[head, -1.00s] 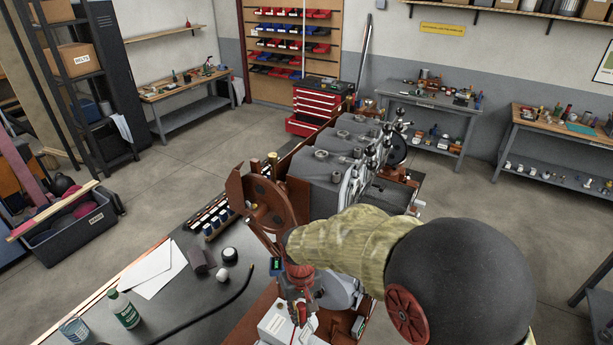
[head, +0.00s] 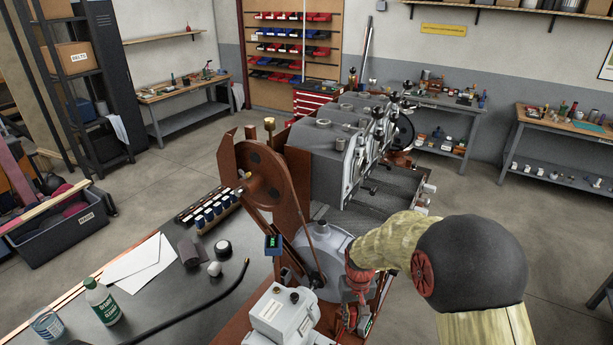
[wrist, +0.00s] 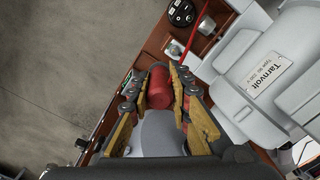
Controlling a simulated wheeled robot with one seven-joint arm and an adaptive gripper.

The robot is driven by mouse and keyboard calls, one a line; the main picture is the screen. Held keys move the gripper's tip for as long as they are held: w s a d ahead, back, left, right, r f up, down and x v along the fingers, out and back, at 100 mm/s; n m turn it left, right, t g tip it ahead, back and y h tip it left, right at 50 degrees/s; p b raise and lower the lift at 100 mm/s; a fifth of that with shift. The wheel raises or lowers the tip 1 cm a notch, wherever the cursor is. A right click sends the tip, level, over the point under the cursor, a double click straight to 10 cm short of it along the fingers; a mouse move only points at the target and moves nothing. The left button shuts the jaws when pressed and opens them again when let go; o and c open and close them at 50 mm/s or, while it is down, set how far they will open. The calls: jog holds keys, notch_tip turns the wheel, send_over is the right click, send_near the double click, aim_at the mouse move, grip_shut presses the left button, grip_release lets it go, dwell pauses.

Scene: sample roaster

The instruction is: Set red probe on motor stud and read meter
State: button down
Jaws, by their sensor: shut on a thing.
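My gripper (wrist: 157,84) is shut on the red probe (wrist: 159,92), a red cylinder between its yellow fingers in the wrist view. In the head view my gripper (head: 357,292) is at the right side of the pale grey motor housing (head: 284,318). The housing also fills the right of the wrist view (wrist: 252,65), with a "Tarnvolt" label. The probe's tip is hidden, so I cannot tell whether it touches anything. I cannot pick out the stud for certain. A small box with a lit display (head: 272,243), possibly the meter, is left of the gripper; its reading is too small to tell.
A brown wheel and belt (head: 265,177) stand behind the motor, beside the grey roaster (head: 322,160). A red wire (wrist: 191,42) runs near a metal post (wrist: 206,27) and a black round part (wrist: 181,13). The dark bench (head: 175,310) carries a bottle, papers and a black hose.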

jog(key=d+f+m+b, duration=0.1)
jog(key=d+f+b, duration=0.4)
jog(key=f, duration=0.2)
jog(key=shift+d+f, duration=0.3)
jog(key=shift+f, duration=0.1)
jog(key=shift+s, duration=0.1)
jog(key=shift+f, duration=0.15)
dwell(0.8)
